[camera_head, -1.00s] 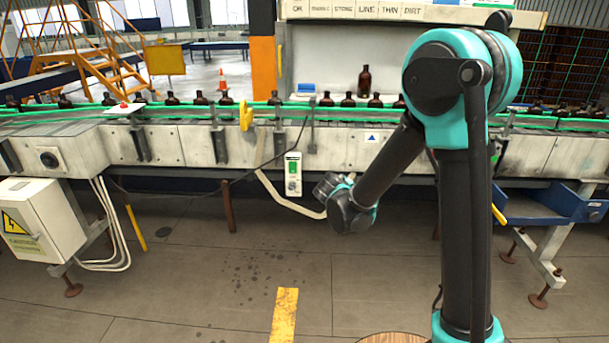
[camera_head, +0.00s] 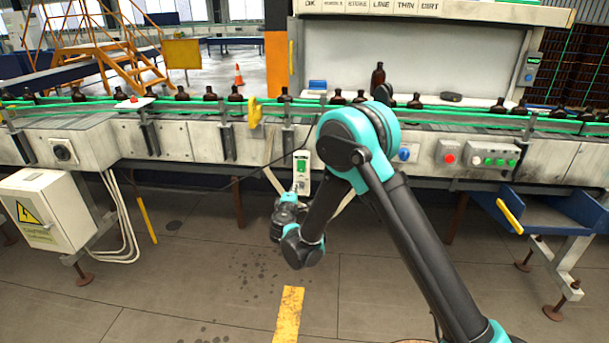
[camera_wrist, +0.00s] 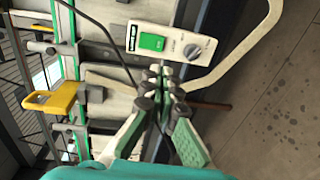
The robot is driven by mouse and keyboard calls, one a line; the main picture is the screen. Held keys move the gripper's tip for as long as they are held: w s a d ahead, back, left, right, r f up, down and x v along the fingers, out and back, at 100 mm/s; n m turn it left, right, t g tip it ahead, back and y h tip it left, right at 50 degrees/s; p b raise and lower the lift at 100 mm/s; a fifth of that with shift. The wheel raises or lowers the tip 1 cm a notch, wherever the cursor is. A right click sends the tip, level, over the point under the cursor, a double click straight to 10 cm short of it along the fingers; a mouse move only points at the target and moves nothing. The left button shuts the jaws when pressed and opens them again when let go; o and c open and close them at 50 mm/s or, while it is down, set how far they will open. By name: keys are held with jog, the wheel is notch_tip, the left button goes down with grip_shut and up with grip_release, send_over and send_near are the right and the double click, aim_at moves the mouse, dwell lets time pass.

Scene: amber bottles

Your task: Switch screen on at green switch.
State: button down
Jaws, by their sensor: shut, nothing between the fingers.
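A white switch box (camera_wrist: 170,43) with a green switch (camera_wrist: 152,42) and a dark round knob (camera_wrist: 192,51) shows in the wrist view. In the head view, the green switch (camera_head: 301,165) is on the conveyor's front side, just above and right of my gripper end. My gripper (camera_wrist: 163,80) is shut and empty, its fingertips close below the box in the wrist view. A gap to the green switch shows in the picture; its depth is unclear. In the head view my fingers are too small to make out. A pale upright panel (camera_head: 345,57) stands behind the conveyor.
Amber bottles (camera_head: 378,76) stand along the conveyor. A yellow clamp (camera_wrist: 50,98) juts out left of my fingers in the wrist view. A pale cable loops beside the box.

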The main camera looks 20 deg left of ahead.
aim_at(301, 171)
jog(key=shift+w, duration=0.15)
jog(key=x, duration=1.3)
jog(key=shift+w+f, duration=0.1)
jog(key=shift+w, duration=0.3)
jog(key=shift+w+a+f, duration=0.15)
jog(key=shift+w, duration=0.2)
